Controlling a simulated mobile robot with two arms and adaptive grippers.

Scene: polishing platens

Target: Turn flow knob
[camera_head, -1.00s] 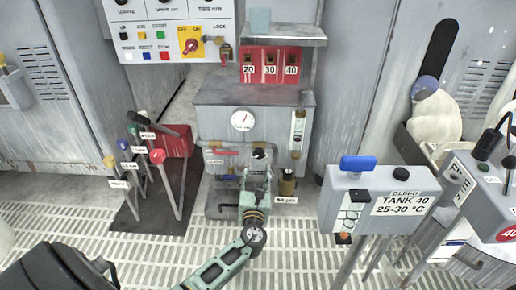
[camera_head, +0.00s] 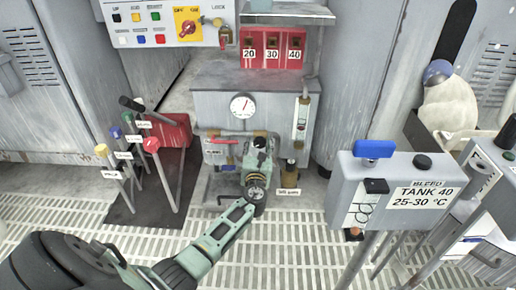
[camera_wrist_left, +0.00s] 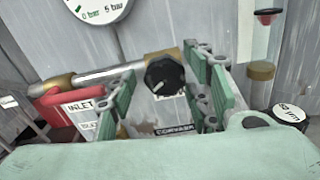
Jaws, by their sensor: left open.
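The black round knob (camera_wrist_left: 165,75) sits on a brass and steel pipe end on the grey cabinet front, below the gauge. In the left wrist view it lies between the two green-padded fingers of my left gripper (camera_wrist_left: 163,95). The gripper is open, with a finger on each side of the knob and visible gaps between. In the head view my left gripper (camera_head: 259,158) reaches up to the cabinet front and hides most of the knob there. The right gripper is in neither view.
The pressure gauge (camera_head: 243,105) is above the knob. A red inlet handle (camera_head: 221,141) is to the left and a flow tube (camera_head: 302,118) to the right. A brown canister (camera_head: 290,172) stands close by at right. Coloured levers (camera_head: 152,147) and the Tank 40 box (camera_head: 385,190) flank my arm.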

